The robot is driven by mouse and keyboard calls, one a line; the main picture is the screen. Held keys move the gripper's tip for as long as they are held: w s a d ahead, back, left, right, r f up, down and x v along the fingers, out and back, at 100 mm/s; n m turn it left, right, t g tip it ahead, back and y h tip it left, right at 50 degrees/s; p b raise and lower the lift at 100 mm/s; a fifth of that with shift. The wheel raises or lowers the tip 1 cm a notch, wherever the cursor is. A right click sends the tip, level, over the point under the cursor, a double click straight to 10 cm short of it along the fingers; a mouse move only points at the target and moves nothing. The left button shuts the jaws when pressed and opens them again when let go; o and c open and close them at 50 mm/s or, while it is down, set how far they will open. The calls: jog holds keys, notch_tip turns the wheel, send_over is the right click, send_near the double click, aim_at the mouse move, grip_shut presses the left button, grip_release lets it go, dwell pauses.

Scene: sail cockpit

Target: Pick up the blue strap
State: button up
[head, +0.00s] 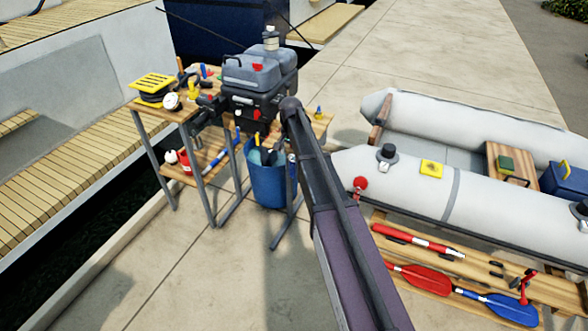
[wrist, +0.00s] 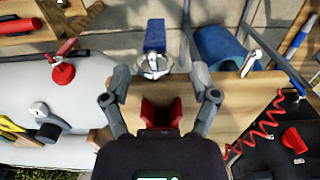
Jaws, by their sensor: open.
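The blue strap (wrist: 154,35) shows in the wrist view as a short flat band, with a shiny metal fitting (wrist: 152,63) at its lower end near the wooden table's edge. My gripper (wrist: 160,76) is open, its two fingers spread left and right below the metal fitting. Nothing is held. The gap between fingertips and strap is hard to judge. In the head view my arm reaches to the right end of the work table; the fingers cannot be made out there. A small blue and yellow item (head: 319,112) lies on that end; I cannot tell whether it is the strap.
A red part (wrist: 160,110) shows between the fingers' bases. A blue bucket (head: 267,182) stands below the table, by its legs. A grey outboard engine (head: 258,75) is on the table. A grey inflatable boat (head: 395,190) lies to the right. Paving is clear in front.

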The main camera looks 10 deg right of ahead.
aim_at(292, 162)
jog(key=shift+s+d+f+b, duration=0.1)
jog(key=shift+s+f+b, duration=0.05)
jog(key=shift+f+b, duration=0.7)
jog(key=shift+s+d+f+b, duration=0.1)
jog(key=shift+s+f+b, duration=0.05)
jog(key=shift+f+b, duration=1.55)
jog(key=shift+f, duration=0.05)
grip_shut()
